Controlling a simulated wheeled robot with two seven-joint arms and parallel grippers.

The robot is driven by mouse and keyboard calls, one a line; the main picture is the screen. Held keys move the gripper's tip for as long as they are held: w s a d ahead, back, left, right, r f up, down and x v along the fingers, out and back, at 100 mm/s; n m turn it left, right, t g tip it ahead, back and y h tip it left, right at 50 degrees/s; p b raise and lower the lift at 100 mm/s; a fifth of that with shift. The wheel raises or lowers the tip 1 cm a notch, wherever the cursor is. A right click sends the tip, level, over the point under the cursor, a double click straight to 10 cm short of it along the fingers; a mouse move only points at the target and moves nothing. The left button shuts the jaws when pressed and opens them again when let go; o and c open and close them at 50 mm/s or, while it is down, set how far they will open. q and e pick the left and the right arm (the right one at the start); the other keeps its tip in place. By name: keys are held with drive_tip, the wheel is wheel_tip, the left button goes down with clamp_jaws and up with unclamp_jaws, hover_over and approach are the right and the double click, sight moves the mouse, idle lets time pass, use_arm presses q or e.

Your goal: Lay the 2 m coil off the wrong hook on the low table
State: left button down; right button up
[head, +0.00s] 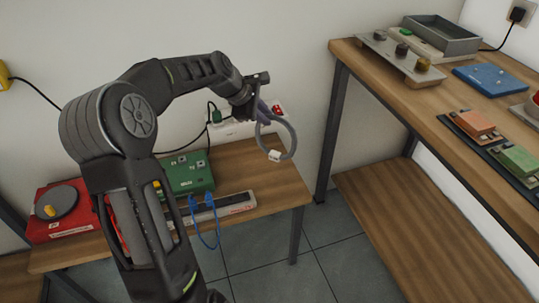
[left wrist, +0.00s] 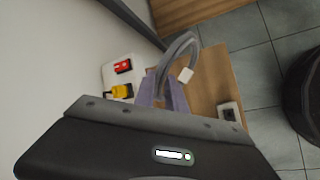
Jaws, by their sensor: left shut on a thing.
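A grey cable coil (head: 291,138) with a white tag hangs from my left gripper (head: 262,108), in the air over the right part of the low table (head: 268,172). The left gripper is shut on the coil. In the left wrist view the coil (left wrist: 191,42) loops out beyond the purple fingers (left wrist: 163,92), with its white tag (left wrist: 185,75) on the near side. The low table's wooden top (left wrist: 222,75) shows below. I cannot read the tag. I see no hook clearly. My right gripper is not in view.
On the low table are a red unit (head: 60,225), a green box (head: 188,172) and a power strip (head: 235,203) with blue plugs. A wall socket panel (head: 277,110) is behind the coil. A higher workbench (head: 400,85) stands right. The low table's right end looks clear.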

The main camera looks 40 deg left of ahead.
sight(276, 156)
use_arm(q)
drive_tip(key=shift+f, duration=1.55)
drive_tip(key=shift+f+b, duration=0.8)
drive_tip(key=shift+f, duration=1.6)
drive_tip(key=shift+f, duration=0.15)
drive_tip(key=c, duration=1.4)
unclamp_jaws()
